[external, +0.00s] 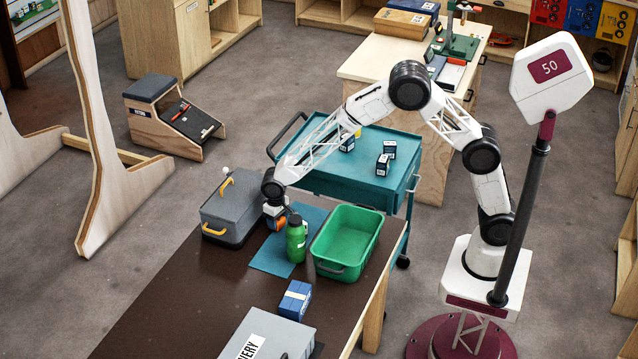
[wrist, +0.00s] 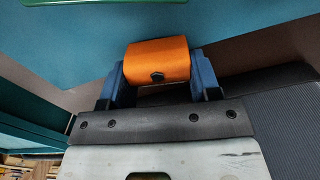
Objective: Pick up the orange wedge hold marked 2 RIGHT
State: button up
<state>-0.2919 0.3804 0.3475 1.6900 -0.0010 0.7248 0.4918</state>
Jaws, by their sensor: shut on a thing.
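The orange wedge hold (wrist: 158,60) sits between the two blue fingers of my gripper (wrist: 160,78) in the wrist view. A dark bolt shows on its face; no marking can be read. In the external view my gripper (external: 277,222) is low over the dark table, between the grey case and the green bottle, with a bit of the orange hold (external: 280,224) showing. My gripper is shut on the hold. I cannot tell whether the hold touches the blue mat (external: 268,262) under it.
A green bottle (external: 296,240) stands close to the right of my gripper, with a green bin (external: 347,243) beyond it. A grey case (external: 232,207) with yellow handles is close on the left. A blue box (external: 295,299) and a grey lettered box (external: 270,338) are nearer the front.

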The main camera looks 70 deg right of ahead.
notch_tip(320, 180, up, 17)
jog(key=shift+r, duration=0.15)
dwell(0.5)
